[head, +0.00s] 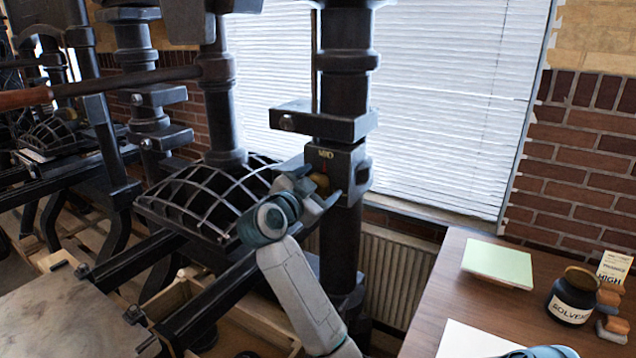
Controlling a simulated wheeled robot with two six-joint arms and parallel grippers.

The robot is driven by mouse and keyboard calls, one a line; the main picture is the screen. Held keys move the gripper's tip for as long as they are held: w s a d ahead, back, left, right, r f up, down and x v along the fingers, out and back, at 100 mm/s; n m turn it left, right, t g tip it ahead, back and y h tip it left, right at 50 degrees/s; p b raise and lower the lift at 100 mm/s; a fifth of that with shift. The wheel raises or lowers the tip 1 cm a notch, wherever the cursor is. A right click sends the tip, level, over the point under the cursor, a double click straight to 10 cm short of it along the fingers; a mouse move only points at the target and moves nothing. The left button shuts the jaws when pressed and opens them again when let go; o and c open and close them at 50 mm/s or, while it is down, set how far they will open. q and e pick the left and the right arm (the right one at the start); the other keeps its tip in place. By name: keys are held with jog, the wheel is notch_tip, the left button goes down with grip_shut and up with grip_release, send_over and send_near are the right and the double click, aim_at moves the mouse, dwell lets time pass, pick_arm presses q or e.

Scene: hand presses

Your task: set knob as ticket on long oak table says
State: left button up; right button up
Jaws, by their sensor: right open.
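A ticket (614,268) stands at the right edge on the long oak table (445,290); its large word reads HIGH, and its smaller print is too small to read. A dark box (347,160) on the black press column carries small yellow letters that seem to read MID. Below them is a small brass-coloured knob (321,181), partly hidden by my gripper. My right gripper (325,190) is open at the knob, with its fingers close to it; I cannot tell whether they touch. My left gripper is not in view.
A dark jar labelled SOLVENT (572,298), a pale green pad (498,263) and white paper (470,340) are on the table. Brown and grey lumps (610,303) sit beside the jar. The black press frame (205,205) crowds my right arm's left side. A radiator (395,285) is behind.

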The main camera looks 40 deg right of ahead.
jog(key=c, duration=1)
jog(key=shift+o, duration=0.2)
